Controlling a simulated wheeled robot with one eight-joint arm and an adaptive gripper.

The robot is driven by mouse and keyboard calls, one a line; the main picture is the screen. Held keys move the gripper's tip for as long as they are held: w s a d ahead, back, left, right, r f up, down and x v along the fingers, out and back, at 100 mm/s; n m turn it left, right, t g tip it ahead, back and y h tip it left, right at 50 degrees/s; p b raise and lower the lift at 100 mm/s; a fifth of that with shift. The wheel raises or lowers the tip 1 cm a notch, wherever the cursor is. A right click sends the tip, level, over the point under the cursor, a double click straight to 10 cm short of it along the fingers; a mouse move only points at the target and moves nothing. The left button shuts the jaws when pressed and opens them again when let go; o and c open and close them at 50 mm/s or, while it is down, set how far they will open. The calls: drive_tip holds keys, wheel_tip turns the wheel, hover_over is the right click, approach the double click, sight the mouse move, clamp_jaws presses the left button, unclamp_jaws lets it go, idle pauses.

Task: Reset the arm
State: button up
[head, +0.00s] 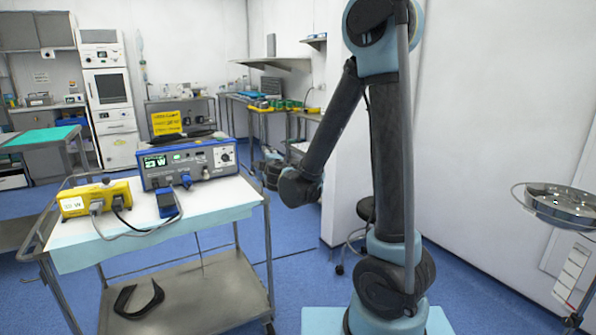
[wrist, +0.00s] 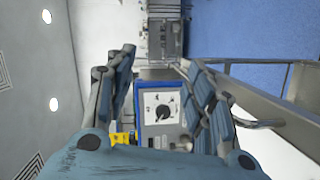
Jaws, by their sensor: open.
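My arm rises on the right of the head view, bends at the top and hangs down to the left, its lower end beside the cart. My gripper (wrist: 163,85) shows in the wrist view with its two fingers spread apart and nothing between them. A blue device with a dial (wrist: 160,108) shows beyond the gap between the fingers.
A metal cart (head: 190,300) with a pale cover stands at left. It bears the blue device (head: 190,160) and a yellow device (head: 95,197) with cables. A black curved item (head: 138,298) lies on its lower shelf. A round metal lamp or basin (head: 560,205) is at right.

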drive_tip(key=s+d+f+m+g+h, duration=0.1)
drive_tip(key=s+d+m+g+h, duration=0.2)
drive_tip(key=d, duration=0.7)
drive_tip(key=s+d+f+m+g+h, duration=0.1)
drive_tip(key=s+d+m+h, duration=0.2)
drive_tip(key=d, duration=0.6)
drive_tip(key=s+d+f+m+g+h, duration=0.15)
drive_tip(key=d+m, duration=0.35)
drive_tip(key=d, duration=0.5)
drive_tip(key=s+d+f+m+g, duration=0.2)
drive_tip(key=s+d, duration=0.1)
drive_tip(key=s, duration=0.3)
drive_tip(key=s+d+f+m+g, duration=0.2)
drive_tip(key=s+d, duration=0.2)
drive_tip(key=s, duration=0.3)
drive_tip(key=s+a+f+m+g+y, duration=0.1)
drive_tip(key=s+f+m+g, duration=0.1)
drive_tip(key=s, duration=0.5)
drive_tip(key=s+a+f+m+g+y, duration=0.1)
drive_tip(key=s+f+g, duration=0.1)
drive_tip(key=s, duration=0.6)
drive_tip(key=shift+f+m, duration=0.4)
drive_tip(key=shift+f, duration=0.4)
drive_tip(key=shift+g+y, duration=0.25)
